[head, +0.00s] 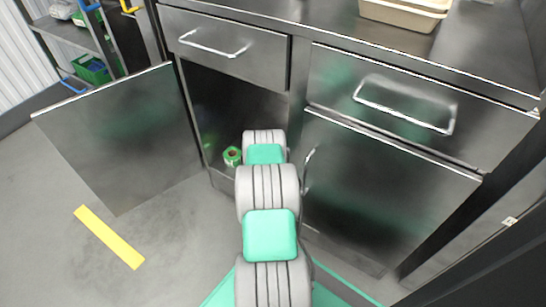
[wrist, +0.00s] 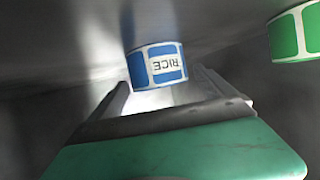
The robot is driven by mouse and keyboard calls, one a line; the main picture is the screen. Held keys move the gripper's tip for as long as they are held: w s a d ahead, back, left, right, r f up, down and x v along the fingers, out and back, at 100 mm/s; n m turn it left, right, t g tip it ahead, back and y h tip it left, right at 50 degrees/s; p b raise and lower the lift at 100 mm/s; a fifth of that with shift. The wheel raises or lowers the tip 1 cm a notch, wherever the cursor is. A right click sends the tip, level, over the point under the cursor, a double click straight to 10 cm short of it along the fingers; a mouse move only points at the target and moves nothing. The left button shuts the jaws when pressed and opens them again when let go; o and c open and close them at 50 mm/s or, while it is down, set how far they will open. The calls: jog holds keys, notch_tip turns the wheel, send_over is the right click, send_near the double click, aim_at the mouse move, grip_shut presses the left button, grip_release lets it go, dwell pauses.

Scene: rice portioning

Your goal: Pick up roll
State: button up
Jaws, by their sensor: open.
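A blue roll of labels (wrist: 157,65) with the word RICE on it shows in the wrist view, at the far end of my open gripper (wrist: 165,92). The roll appears between or just beyond the fingertips; I cannot tell which. A green roll (wrist: 296,33) lies to the right of it, outside the gripper. In the head view the green roll (head: 232,156) is in the open cabinet, left of my arm. The blue roll and my gripper are hidden there behind my arm.
The open cabinet door (head: 115,140) swings out to the left. A drawer (head: 225,45) is above the opening, and a closed door (head: 385,190) with a handle is to the right. A beige tray (head: 400,14) is on the countertop. A shelf rack (head: 75,38) stands at the upper left.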

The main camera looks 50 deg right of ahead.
jog(key=shift+w+d+f, duration=0.35)
jog(key=shift+d, duration=0.2)
jog(key=c, duration=1.6)
